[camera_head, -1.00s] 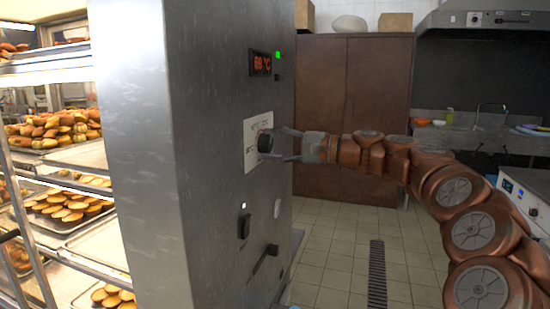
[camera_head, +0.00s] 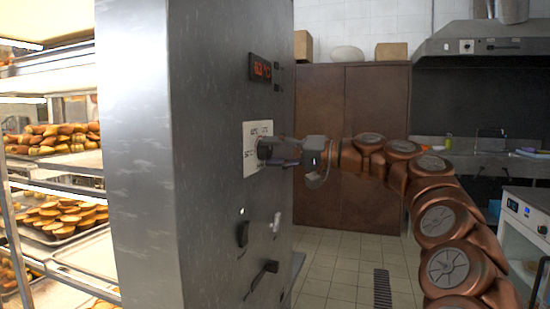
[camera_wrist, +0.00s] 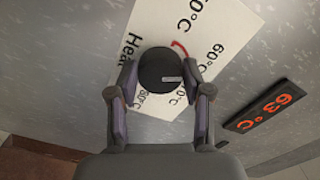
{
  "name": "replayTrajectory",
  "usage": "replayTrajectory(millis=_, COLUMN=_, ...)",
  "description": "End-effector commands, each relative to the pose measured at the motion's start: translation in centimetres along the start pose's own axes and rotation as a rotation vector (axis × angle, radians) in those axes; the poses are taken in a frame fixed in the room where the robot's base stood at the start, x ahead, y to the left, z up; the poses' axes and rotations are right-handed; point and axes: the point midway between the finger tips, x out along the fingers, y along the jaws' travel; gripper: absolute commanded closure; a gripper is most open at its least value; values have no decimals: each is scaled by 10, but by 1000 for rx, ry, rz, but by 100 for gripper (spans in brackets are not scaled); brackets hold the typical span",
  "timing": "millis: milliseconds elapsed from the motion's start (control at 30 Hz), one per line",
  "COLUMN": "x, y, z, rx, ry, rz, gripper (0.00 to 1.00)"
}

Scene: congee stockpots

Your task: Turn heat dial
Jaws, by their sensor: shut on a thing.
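The black round heat dial (camera_wrist: 160,70) sits on a white label plate (camera_head: 252,131) on the side of a tall steel cabinet (camera_head: 226,200). My gripper (camera_head: 272,152) reaches in from the right and is shut on the dial; in the wrist view its two fingers (camera_wrist: 160,92) are on either side of the knob. A light pointer mark shows on the dial's face. The plate carries printed temperatures, partly hidden by the dial and fingers. A red digital display (camera_head: 261,68) above the plate reads about 63 °C; it also shows in the wrist view (camera_wrist: 270,107).
Below the dial the panel has a black switch (camera_head: 242,233), a small toggle (camera_head: 277,222) and a black lever (camera_head: 262,275). Bread racks (camera_head: 60,215) stand at left. A brown cupboard (camera_head: 345,200) stands behind my arm.

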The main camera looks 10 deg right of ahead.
Motion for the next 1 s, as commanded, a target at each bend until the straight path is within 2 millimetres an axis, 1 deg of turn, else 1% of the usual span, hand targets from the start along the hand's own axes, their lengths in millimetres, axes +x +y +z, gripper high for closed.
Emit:
replayTrajectory(millis=33, x=2, y=2, z=3, rx=-6, ry=-8, rz=2, gripper=85)
replayTrajectory(millis=500, x=2, y=1, z=2, rx=-16, ry=-8, rz=2, gripper=86)
replayTrajectory(millis=533, x=2, y=1, z=2, rx=-16, ry=-8, rz=2, gripper=48)
replayTrajectory(millis=733, x=1, y=1, z=1, rx=-16, ry=-4, rz=2, gripper=27)
replayTrajectory(millis=1000, x=0, y=0, z=0, rx=-17, ry=-1, rz=1, gripper=26)
